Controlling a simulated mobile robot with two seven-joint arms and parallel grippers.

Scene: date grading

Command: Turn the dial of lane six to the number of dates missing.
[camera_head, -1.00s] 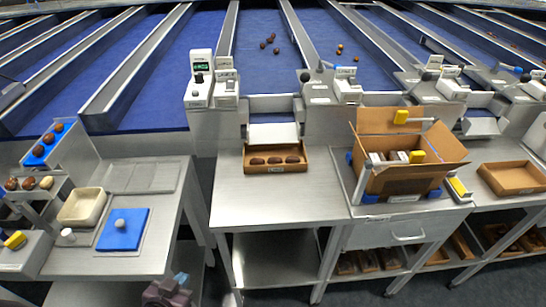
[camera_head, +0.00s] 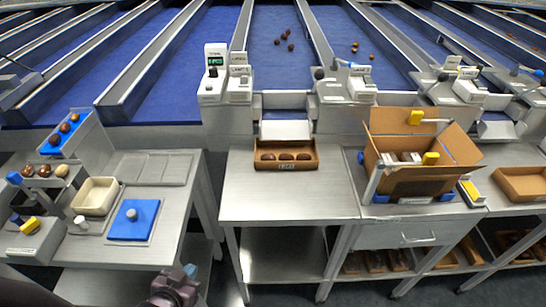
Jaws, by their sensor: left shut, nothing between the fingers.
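A dark knob (camera_head: 213,73) sits on a grey post with a small green display (camera_head: 215,61), at the foot of a blue lane. A labelled grey box (camera_head: 239,78) stands beside it; I cannot read its lane number. A brown open carton (camera_head: 264,165) on the metal table below holds three dark dates (camera_head: 286,156) in a row. My left gripper (camera_head: 188,271) is at the bottom edge, low in front of the gap between the tables. It is shut and empty, well away from the knob. My right gripper does not show.
A larger open cardboard box (camera_head: 420,182) stands right of the carton. The left table holds a cream tray (camera_head: 96,197), a blue pad with a knob (camera_head: 132,219) and several dates on a rack. The centre table's front (camera_head: 285,200) is clear.

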